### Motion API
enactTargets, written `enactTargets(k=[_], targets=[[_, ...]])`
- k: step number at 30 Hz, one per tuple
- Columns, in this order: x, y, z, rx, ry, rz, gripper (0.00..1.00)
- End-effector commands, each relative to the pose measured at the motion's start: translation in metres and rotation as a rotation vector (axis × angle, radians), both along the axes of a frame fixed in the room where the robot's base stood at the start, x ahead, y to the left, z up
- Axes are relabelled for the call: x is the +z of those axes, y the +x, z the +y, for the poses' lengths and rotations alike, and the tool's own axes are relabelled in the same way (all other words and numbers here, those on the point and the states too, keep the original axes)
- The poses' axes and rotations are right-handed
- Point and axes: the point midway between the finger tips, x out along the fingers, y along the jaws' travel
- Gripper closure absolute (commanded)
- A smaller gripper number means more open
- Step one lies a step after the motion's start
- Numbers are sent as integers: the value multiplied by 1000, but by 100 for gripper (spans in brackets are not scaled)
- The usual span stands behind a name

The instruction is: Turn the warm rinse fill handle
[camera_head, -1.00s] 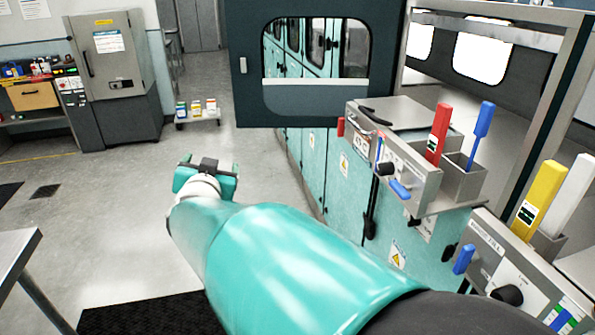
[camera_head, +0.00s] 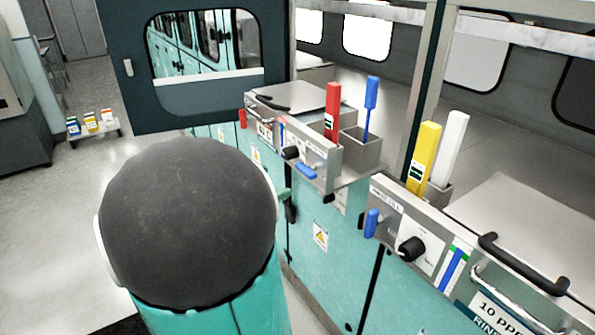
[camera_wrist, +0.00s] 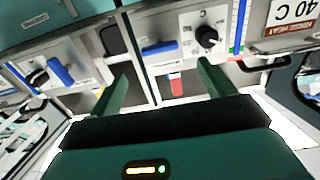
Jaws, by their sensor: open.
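The warm rinse fill handle appears to be the blue lever (camera_head: 307,170) on the steel control panel with the black knob (camera_head: 291,152) and the 40 C label. In the upside-down wrist view the same blue lever (camera_wrist: 158,47) lies about level, beside the black knob (camera_wrist: 207,37). My gripper (camera_wrist: 158,84) is open and empty. Its fingers point toward this panel, with the lever between their tips in the picture but apparently beyond them. In the head view my arm hides most of the gripper.
A second panel has an upright blue lever (camera_head: 371,222) and a black knob (camera_head: 411,248). Red (camera_head: 332,112), blue (camera_head: 371,105), yellow (camera_head: 424,155) and white (camera_head: 450,150) handles stand up above the panels. A dark windowed door (camera_head: 208,102) stands open behind.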

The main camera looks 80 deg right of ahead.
Motion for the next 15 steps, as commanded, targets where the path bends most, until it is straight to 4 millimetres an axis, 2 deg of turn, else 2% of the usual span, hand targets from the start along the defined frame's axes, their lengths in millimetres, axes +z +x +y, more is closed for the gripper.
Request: enactTargets(k=[1, 9, 15], targets=[[0, -9, -8, -5, 1, -1, 18], [-1, -42, -46, -3, 1, 0, 18], [0, -55, -63, 0, -1, -1, 18]])
